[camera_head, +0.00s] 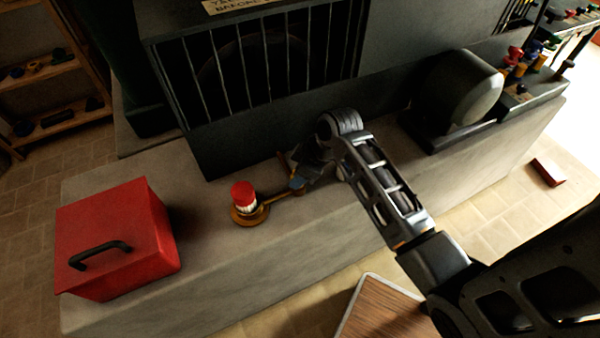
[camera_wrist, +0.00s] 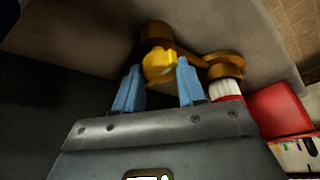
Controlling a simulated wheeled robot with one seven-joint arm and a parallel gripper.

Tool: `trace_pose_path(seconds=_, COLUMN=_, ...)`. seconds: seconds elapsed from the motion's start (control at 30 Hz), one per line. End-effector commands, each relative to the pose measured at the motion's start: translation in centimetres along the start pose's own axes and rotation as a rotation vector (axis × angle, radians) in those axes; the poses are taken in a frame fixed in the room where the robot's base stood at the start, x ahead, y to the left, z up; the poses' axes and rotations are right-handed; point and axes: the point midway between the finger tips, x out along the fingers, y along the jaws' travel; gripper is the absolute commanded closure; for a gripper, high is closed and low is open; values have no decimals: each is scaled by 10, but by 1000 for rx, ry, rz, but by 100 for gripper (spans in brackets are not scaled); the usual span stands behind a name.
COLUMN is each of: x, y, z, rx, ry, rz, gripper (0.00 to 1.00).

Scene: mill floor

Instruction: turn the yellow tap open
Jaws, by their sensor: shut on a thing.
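The yellow tap (camera_wrist: 158,64) shows in the wrist view as a rounded yellow handle on a brass body (camera_wrist: 156,33). My gripper (camera_wrist: 159,70) has its two blue fingertips on either side of the yellow handle and is shut on it. In the head view my gripper (camera_head: 298,183) is low over the stone ledge at the end of a brass pipe (camera_head: 278,199). The yellow handle is hidden there by my gripper and wrist. How far the tap is turned I cannot tell.
A red-and-white cap (camera_head: 243,194) on a round brass base stands left of my gripper. A red toolbox (camera_head: 118,235) is farther left on the stone ledge (camera_head: 215,272). A dark barred housing (camera_head: 270,75) rises behind. A dark rounded machine (camera_head: 460,95) stands right.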

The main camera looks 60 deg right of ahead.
Motion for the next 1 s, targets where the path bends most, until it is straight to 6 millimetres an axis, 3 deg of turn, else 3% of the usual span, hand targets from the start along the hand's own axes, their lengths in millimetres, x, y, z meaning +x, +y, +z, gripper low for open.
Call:
trace_pose_path(seconds=0.07, x=0, y=0, z=-1, rx=-1, ry=1, rz=1, gripper=91)
trace_pose_path(seconds=0.1, x=0, y=0, z=0, rx=-1, ry=1, rz=1, gripper=57)
trace_pose_path(seconds=0.3, x=0, y=0, z=0, rx=0, ry=1, rz=1, gripper=38)
trace_pose_path(seconds=0.67, x=-6, y=0, z=0, rx=0, ry=1, rz=2, gripper=37)
trace_pose_path(seconds=1.0, x=-59, y=0, z=0, rx=0, ry=2, rz=2, gripper=37)
